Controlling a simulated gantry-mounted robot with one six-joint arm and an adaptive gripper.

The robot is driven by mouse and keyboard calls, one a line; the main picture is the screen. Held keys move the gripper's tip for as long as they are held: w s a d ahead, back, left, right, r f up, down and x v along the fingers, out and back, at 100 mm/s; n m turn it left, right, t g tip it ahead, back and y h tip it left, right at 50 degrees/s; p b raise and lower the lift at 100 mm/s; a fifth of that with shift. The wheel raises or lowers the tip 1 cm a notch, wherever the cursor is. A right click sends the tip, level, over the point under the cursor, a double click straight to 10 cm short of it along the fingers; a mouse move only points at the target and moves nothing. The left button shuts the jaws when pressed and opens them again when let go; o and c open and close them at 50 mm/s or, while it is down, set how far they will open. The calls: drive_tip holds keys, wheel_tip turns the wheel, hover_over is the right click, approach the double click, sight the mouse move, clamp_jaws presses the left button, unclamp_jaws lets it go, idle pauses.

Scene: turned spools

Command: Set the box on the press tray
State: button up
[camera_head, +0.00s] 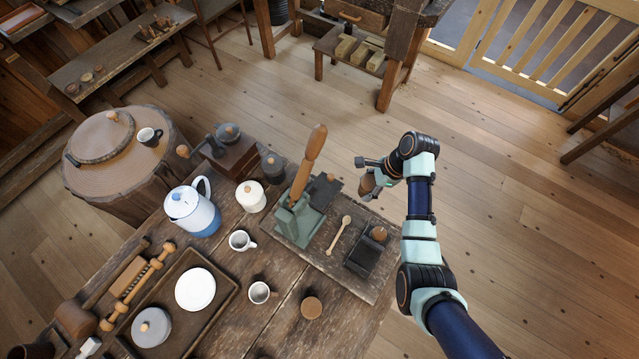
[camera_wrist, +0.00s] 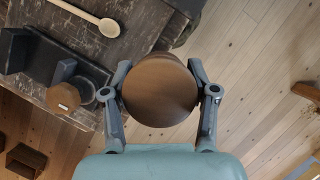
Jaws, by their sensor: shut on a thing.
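My gripper (camera_head: 380,182) is shut on a round brown wooden piece, which I take to be the box (camera_wrist: 160,92). In the wrist view its flat round top lies between the two fingers. In the head view the box (camera_head: 367,185) is held off the right of the green press (camera_head: 296,215), which has an upright wooden handle. The press stands on a dark worn board or tray (camera_head: 330,262); the same worn surface shows in the wrist view (camera_wrist: 140,30). I cannot tell which surface is the press tray. The underside of the box is hidden.
On the board are a wooden spoon (camera_head: 340,235) and a black holder (camera_head: 362,258) with a wood-knobbed tool (camera_head: 379,234). Open floor lies to the right.

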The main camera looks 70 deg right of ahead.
drive_tip(key=w+a, duration=0.1)
drive_tip(key=w, duration=0.3)
drive_tip(key=w+a+b, duration=0.1)
drive_tip(key=w+a, duration=0.1)
drive_tip(key=w, duration=0.3)
drive_tip(key=w+a, duration=0.1)
drive_tip(key=w, duration=0.4)
drive_tip(key=shift+a, duration=0.4)
drive_tip(key=shift+f+b, duration=0.85)
drive_tip(key=shift+f, duration=0.85)
drive_tip(key=shift+f, duration=0.1)
drive_tip(key=o, duration=1.2)
drive_tip(key=shift+c, duration=0.2)
drive_tip(key=p+v, duration=0.2)
drive_tip(key=v, duration=0.5)
drive_tip(key=shift+r, duration=0.35)
drive_tip(key=shift+d, duration=0.1)
